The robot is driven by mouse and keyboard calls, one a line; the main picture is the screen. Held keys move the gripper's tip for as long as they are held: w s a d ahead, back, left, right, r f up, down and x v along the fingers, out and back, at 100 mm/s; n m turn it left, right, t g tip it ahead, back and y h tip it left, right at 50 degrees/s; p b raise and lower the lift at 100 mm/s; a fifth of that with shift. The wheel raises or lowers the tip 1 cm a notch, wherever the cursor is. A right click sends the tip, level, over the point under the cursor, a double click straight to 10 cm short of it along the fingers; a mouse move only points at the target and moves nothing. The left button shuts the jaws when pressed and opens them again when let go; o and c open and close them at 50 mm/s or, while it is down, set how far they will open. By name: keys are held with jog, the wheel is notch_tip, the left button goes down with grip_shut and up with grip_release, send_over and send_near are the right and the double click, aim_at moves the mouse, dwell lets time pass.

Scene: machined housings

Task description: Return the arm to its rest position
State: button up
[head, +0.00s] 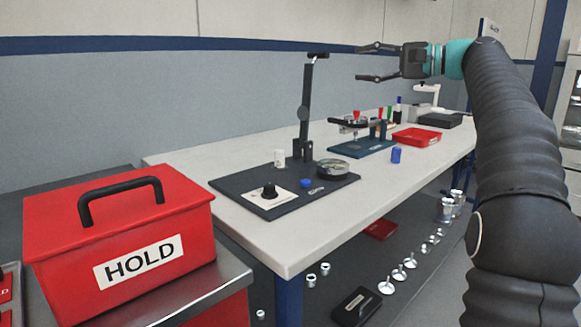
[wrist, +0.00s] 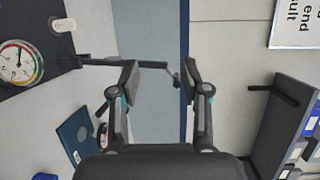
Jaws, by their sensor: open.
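My gripper (head: 372,63) is open and empty in the head view. It is raised above the white workbench, with its fingers pointing left. In the wrist view my gripper (wrist: 158,75) also shows, with its two fingers apart and nothing between them. My arm comes up from the right side of the head view in a dark ribbed sleeve, with a teal ring near the wrist. Behind the fingers in the wrist view are the wall and the post of a test stand (wrist: 105,62).
A white workbench (head: 240,222) carries a black-based stand (head: 305,110), a blue-based fixture (head: 355,148), a red tray (head: 415,138) and a blue cylinder (head: 396,155). A red HOLD box (head: 60,235) stands at front left. Several metal parts lie on the shelf below. Air around my gripper looks clear.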

jog(key=s+a+f+h, duration=0.3)
jog(key=s+f+h, duration=0.1)
jog(key=s+f, duration=0.35)
jog(key=s+a+f+h, duration=0.3)
jog(key=s+f+h, duration=0.1)
jog(key=s+f, duration=0.4)
jog(key=s+d+f+n+g+h, duration=0.1)
jog(key=s+d+f+n+h, duration=0.1)
jog(key=s+f, duration=0.9)
jog(key=s+d+f+n+g+h, duration=0.1)
jog(key=s+d+f+n+h, duration=0.2)
jog(key=s+f, duration=0.8)
notch_tip(320, 180, down, 4)
jog(key=shift+s+f+n+h, duration=0.15)
jog(key=shift+n+h, duration=0.35)
jog(key=shift+h, duration=0.7)
